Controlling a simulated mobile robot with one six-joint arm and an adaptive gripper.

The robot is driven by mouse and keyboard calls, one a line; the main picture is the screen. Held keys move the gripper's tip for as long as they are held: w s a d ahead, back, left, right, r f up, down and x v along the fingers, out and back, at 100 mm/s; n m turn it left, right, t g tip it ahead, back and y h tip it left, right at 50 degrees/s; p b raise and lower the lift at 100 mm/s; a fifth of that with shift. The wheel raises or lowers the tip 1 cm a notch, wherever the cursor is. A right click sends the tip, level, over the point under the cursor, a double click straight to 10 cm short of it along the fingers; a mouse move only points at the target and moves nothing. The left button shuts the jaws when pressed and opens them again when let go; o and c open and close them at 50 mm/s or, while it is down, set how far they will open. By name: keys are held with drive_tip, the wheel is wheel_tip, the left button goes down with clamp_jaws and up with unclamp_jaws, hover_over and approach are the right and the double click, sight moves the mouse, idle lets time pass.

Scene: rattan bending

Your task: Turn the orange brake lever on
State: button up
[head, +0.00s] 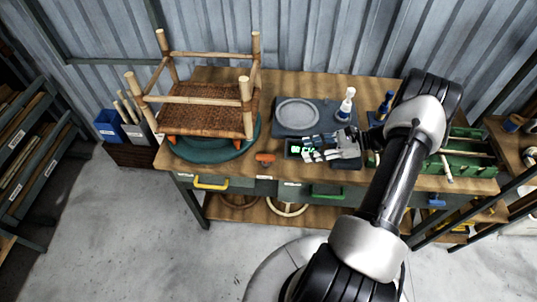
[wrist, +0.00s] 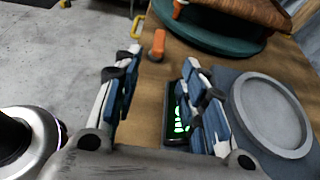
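The orange brake lever (head: 265,157) lies near the front edge of the workbench, just right of the green turntable (head: 188,151). It also shows in the wrist view (wrist: 158,45), beyond my fingertips and between their lines. My gripper (head: 312,148) is over the bench to the right of the lever, apart from it. In the wrist view my gripper (wrist: 150,72) has its two blue-padded fingers spread wide with nothing between them. A chair frame with a woven seat (head: 205,110) stands upside down on the turntable, its legs pointing up.
A dark box with a lit green display (head: 294,150) is under my fingers. A grey round plate (head: 298,112), a white bottle (head: 346,104) and a blue bottle (head: 385,106) stand behind. Yellow (head: 210,184) and green (head: 328,193) handles are on the bench front.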

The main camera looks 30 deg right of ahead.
sight(268, 156)
drive_tip(key=b+x, duration=0.2)
drive_tip(key=x, duration=1.3)
drive_tip(key=shift+c, duration=0.2)
clamp_jaws()
